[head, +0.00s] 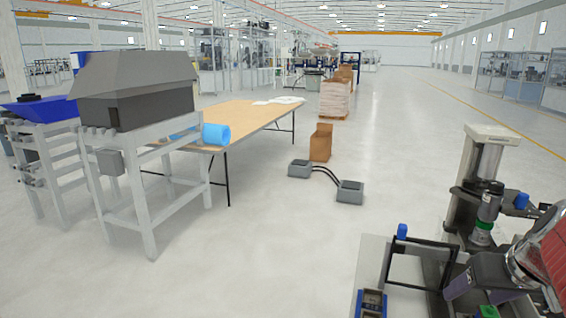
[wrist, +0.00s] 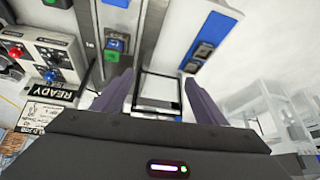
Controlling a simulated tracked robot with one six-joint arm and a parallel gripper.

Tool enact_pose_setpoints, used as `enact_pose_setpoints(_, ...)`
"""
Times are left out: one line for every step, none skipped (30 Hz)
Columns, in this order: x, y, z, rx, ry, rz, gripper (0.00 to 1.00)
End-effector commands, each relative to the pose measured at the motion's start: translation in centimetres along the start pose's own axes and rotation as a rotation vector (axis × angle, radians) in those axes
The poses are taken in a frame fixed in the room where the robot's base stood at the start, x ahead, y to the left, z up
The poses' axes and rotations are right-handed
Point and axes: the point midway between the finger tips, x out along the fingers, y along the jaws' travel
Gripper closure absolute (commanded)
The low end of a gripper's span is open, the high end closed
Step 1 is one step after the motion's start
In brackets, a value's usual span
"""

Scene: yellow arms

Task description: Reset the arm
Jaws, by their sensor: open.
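My gripper (wrist: 160,92) shows in the wrist view, with its two purple-grey fingers spread apart and nothing between them in its grip. A black frame with a pale panel lies beyond the gap between the fingers. In the head view my arm is folded low at the lower right, over my own deck. The dark gripper body (head: 478,280) shows there beside a black frame, and its fingertips are partly hidden. I cannot tell whether the gripper touches anything below it.
A wooden-topped table (head: 250,118) stands ahead to the left, with a blue roll (head: 216,134) on it. A grey hooded machine (head: 135,92) on a white stand is nearer. Two grey boxes joined by cables (head: 349,191) and a cardboard box (head: 321,142) sit on open floor.

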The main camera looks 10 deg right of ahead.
Motion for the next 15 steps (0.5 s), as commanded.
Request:
enact_pose_setpoints(-0.2, -1.8, -1.1, -0.022, 0.014, -0.019, 0.34)
enact_pose_setpoints(-0.3, -2.7, -1.6, -0.03, 0.021, -0.029, 0.34)
enact_pose_setpoints(-0.5, -4.0, -2.1, -0.042, 0.03, -0.042, 0.34)
enact_pose_setpoints(-0.7, -5.0, -2.4, -0.049, 0.035, -0.051, 0.34)
enact_pose_setpoints(-0.8, -6.0, -2.6, -0.058, 0.038, -0.06, 0.34)
enact_pose_setpoints(-0.9, -7.3, -2.6, -0.068, 0.039, -0.07, 0.34)
enact_pose_setpoints(-1.1, -8.2, -2.5, -0.076, 0.039, -0.077, 0.34)
enact_pose_setpoints(-1.2, -9.1, -2.4, -0.083, 0.038, -0.082, 0.34)
enact_pose_setpoints(-1.3, -10.3, -1.9, -0.092, 0.033, -0.089, 0.34)
enact_pose_setpoints(-1.4, -11.2, -1.4, -0.1, 0.029, -0.092, 0.34)
enact_pose_setpoints(-1.4, -12.0, -1.0, -0.106, 0.025, -0.095, 0.34)
enact_pose_setpoints(-1.5, -13.0, -0.2, -0.116, 0.018, -0.098, 0.34)
enact_pose_setpoints(-1.6, -13.8, 0.4, -0.123, 0.012, -0.099, 0.34)
enact_pose_setpoints(-1.6, -14.5, 1.0, -0.13, 0.007, -0.102, 0.34)
enact_pose_setpoints(-1.7, -15.5, 1.8, -0.14, 0.001, -0.103, 0.34)
